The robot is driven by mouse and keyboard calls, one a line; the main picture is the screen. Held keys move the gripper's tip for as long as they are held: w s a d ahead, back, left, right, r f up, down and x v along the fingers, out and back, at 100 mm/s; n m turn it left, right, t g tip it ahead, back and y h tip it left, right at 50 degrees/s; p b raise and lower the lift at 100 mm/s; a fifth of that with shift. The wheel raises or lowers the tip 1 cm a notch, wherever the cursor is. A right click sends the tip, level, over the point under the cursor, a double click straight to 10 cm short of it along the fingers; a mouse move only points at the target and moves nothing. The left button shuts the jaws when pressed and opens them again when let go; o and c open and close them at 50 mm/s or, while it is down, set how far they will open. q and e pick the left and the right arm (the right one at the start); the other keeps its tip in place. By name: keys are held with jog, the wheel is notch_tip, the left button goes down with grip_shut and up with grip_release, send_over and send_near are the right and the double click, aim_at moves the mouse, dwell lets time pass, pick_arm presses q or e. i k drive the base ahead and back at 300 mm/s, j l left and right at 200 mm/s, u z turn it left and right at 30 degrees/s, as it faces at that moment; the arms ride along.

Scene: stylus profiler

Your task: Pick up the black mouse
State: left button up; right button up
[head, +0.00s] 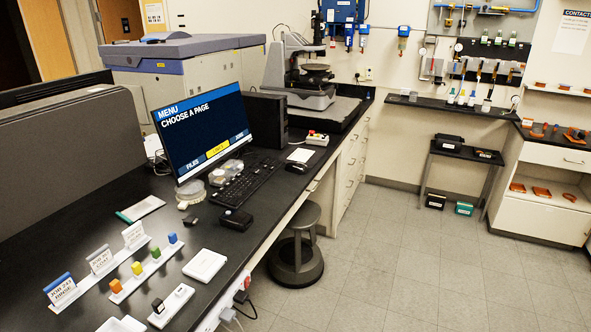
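A small black rounded object that looks like the black mouse (296,167) lies on the black bench top, near the bench's front edge. It is just right of the far end of the black keyboard (247,180) and in front of a white pad (300,155). It is small in the picture, so its details are hard to make out. Neither of my grippers shows in the head view.
The monitor (202,132) stands behind the keyboard. A black box-like object (236,219) lies at the keyboard's near end. A small red-and-white control box (318,139) sits beyond the pad. A stool (296,255) stands below the bench edge; the floor right of it is clear.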

aim_at(298, 168)
jog(key=i+l+u, duration=0.1)
jog(key=u, duration=0.85)
jog(key=i+l+u, duration=0.25)
jog(key=l+u, duration=0.45)
jog(key=l, duration=0.3)
jog(key=i+l+u, duration=0.15)
jog(key=l, duration=0.35)
jog(key=l+u, duration=0.15)
jog(key=l, duration=0.95)
jog(key=i+l+u, duration=0.1)
jog(key=l, duration=0.4)
